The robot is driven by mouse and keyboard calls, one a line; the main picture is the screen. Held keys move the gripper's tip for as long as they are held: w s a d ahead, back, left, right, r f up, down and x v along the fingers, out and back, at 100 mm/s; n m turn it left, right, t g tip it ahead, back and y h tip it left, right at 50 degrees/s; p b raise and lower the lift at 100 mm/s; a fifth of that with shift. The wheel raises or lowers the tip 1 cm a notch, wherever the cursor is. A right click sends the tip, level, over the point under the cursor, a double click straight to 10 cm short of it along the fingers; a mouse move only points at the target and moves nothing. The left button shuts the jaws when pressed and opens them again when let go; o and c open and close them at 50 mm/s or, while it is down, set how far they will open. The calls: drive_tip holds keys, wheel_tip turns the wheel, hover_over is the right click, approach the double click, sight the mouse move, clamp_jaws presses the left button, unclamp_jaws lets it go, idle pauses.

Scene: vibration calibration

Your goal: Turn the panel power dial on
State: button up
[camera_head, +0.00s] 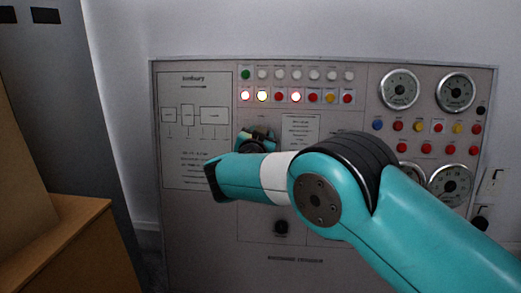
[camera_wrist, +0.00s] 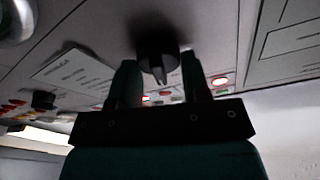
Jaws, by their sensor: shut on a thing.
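The control panel (camera_head: 200,225) stands upright against the wall. A black dial (camera_wrist: 157,58) with a ridge-shaped grip sticks out of the panel in the wrist view. My gripper (camera_wrist: 163,78) has one dark finger on each side of this dial and is shut on it. In the head view my gripper (camera_head: 257,136) is at the panel, below the rows of buttons, and it mostly hides the dial there. The dial's markings are not readable.
Rows of coloured buttons and lamps (camera_head: 296,97) run above my gripper, several of them glowing. Round gauges (camera_head: 400,89) are at the right. A brown box (camera_head: 75,235) stands at the left.

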drive_tip(key=m+h+b, duration=0.1)
drive_tip(key=m, duration=0.2)
drive_tip(key=m+g+b, duration=0.1)
drive_tip(key=m+b, duration=0.1)
drive_tip(key=m, duration=0.1)
drive_tip(key=shift+f+h, duration=0.15)
drive_tip(key=shift+h, duration=0.25)
drive_tip(key=shift+m+b, duration=0.3)
drive_tip(key=o, duration=0.9)
drive_tip(key=shift+c, duration=0.2)
drive_tip(key=p+v, duration=0.5)
drive_tip(key=v, duration=1.2)
drive_tip(key=shift+s, duration=0.15)
drive_tip(key=shift+a, duration=0.1)
